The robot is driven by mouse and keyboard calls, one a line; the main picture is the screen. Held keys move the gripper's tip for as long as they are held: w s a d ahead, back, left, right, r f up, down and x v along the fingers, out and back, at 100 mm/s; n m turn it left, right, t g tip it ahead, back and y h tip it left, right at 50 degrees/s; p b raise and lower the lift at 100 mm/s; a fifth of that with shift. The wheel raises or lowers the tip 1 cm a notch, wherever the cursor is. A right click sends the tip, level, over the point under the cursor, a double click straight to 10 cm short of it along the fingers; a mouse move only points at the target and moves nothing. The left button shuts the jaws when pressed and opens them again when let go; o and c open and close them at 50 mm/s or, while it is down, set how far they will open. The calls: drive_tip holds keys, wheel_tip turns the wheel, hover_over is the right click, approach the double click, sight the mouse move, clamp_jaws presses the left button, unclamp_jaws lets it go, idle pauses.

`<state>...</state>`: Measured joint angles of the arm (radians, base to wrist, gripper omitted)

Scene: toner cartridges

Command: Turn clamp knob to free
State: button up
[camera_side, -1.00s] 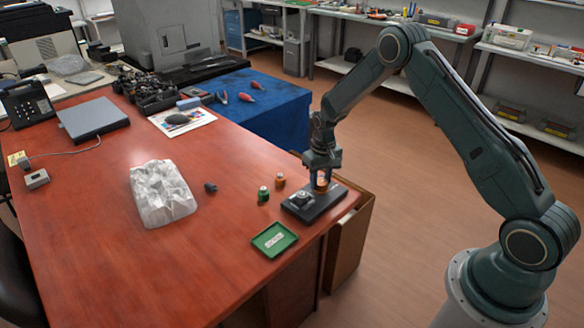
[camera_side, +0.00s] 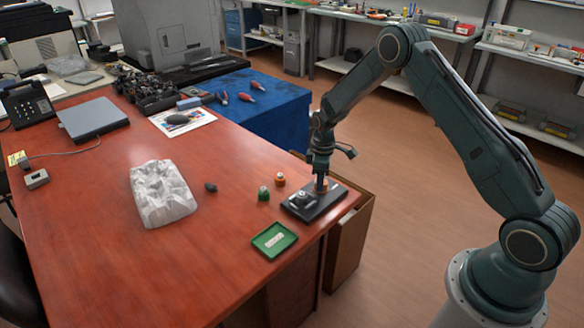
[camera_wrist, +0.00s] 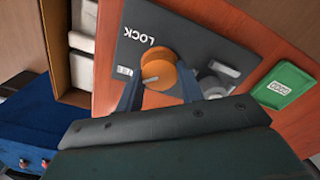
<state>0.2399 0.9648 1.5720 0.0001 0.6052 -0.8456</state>
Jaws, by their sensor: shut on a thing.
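The orange clamp knob (camera_wrist: 160,72) stands on a dark base plate (camera_wrist: 195,42) near the desk's right edge. In the wrist view a pale mark on the knob's face points left, roughly toward a small, partly hidden white label (camera_wrist: 125,71). The word LOCK (camera_wrist: 138,35) is printed above the knob on the plate. My gripper (camera_wrist: 160,88) has one finger on each side of the knob and is shut on it.
A grey metal part (camera_wrist: 218,78) sits on the plate beside the knob.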

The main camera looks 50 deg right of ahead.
drive_tip(key=shift+r+n, duration=0.1)
drive_tip(key=shift+n, duration=0.4)
drive_tip(key=o, duration=1)
wheel_tip(320, 180, up, 14)
idle(0.4)
